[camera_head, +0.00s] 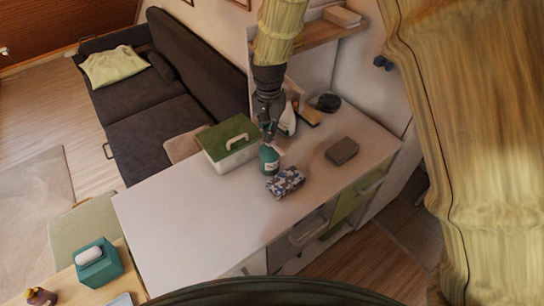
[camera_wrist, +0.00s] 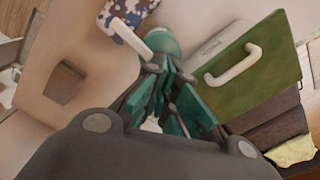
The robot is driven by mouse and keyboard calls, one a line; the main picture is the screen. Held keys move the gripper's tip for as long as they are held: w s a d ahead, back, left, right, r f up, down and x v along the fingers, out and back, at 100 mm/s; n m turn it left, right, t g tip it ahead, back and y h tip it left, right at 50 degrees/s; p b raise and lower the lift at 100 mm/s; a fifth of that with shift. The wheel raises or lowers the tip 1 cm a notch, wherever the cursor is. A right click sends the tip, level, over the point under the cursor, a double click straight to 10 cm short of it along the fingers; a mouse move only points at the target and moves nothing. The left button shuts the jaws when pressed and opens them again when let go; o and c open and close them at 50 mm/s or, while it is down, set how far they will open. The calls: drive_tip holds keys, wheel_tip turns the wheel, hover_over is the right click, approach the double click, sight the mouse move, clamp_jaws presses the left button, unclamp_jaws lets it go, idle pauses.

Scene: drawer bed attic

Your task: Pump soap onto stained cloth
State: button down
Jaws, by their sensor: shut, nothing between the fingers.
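A teal soap bottle (camera_head: 269,163) stands on the white counter, with its pale spout showing in the wrist view (camera_wrist: 130,35). A crumpled blue-and-white patterned cloth (camera_head: 286,182) lies just in front of the bottle; it also shows at the top of the wrist view (camera_wrist: 126,14). My gripper (camera_head: 268,140) points down right over the bottle's pump top. In the wrist view its fingers (camera_wrist: 163,72) are closed together with nothing between them. The fingers hide part of the pump head, and I cannot tell whether they touch it.
A green-lidded box (camera_head: 228,142) with a white handle stands close left of the bottle. A dark block (camera_head: 342,150) lies to the right. A spray bottle (camera_head: 288,118) and other items stand behind. The white counter (camera_head: 190,222) is clear at front left.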

drive_tip(key=shift+f+b, duration=0.3)
drive_tip(key=shift+f, duration=0.7)
drive_tip(key=shift+r, duration=0.15)
drive_tip(key=shift+r+p, duration=1.3)
drive_tip(key=shift+r, duration=0.2)
wheel_tip(320, 180, up, 6)
drive_tip(key=p, duration=0.4)
drive_tip(key=shift+f, duration=0.1)
idle(0.4)
